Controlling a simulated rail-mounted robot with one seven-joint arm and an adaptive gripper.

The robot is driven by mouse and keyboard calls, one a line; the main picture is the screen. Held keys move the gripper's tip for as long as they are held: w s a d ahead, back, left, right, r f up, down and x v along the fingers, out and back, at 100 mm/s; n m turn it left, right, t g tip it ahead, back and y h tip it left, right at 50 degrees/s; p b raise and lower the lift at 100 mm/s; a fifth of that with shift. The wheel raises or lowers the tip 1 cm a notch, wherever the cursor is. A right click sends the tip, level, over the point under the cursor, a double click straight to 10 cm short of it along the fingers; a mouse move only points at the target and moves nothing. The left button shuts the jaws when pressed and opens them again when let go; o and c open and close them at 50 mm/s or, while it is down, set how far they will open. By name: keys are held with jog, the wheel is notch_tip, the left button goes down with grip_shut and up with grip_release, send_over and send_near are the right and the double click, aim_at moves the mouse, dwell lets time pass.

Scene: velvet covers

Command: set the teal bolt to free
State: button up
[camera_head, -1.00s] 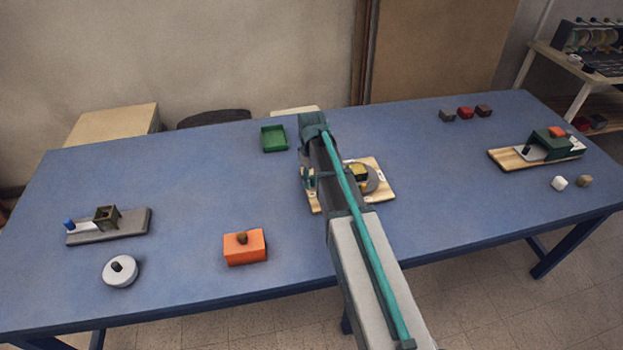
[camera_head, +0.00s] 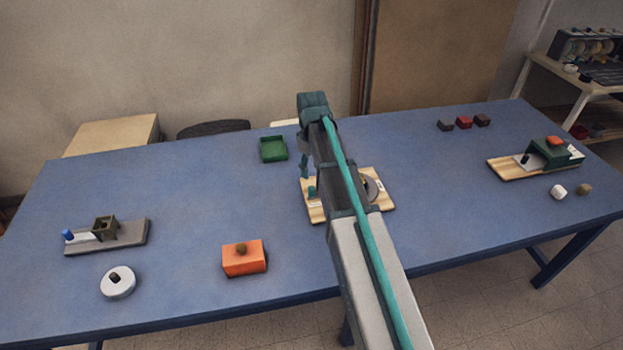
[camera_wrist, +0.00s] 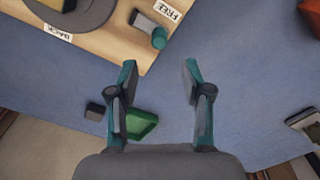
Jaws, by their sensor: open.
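The teal bolt is a grey bar with a rounded teal knob (camera_wrist: 159,38). In the wrist view it lies at the corner of a pale wooden board (camera_wrist: 115,45), close to the label FREE (camera_wrist: 167,10). A second label (camera_wrist: 58,33) is upside down near a dark round disc (camera_wrist: 95,14). My gripper (camera_wrist: 159,76) is open, with nothing between its fingers; the knob appears ahead of the fingertips, apart from them. In the head view my gripper (camera_head: 306,166) is over the left side of the board (camera_head: 382,172), and my arm hides much of the board.
A green tray (camera_head: 273,149) stands behind the board. An orange box (camera_head: 244,258), a white round piece (camera_head: 118,282) and a grey fixture (camera_head: 130,235) are to the left. Another wooden-based fixture (camera_head: 505,166) is far right. Blue tabletop is clear between them.

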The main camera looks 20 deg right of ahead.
jog(key=shift+r, duration=1.2)
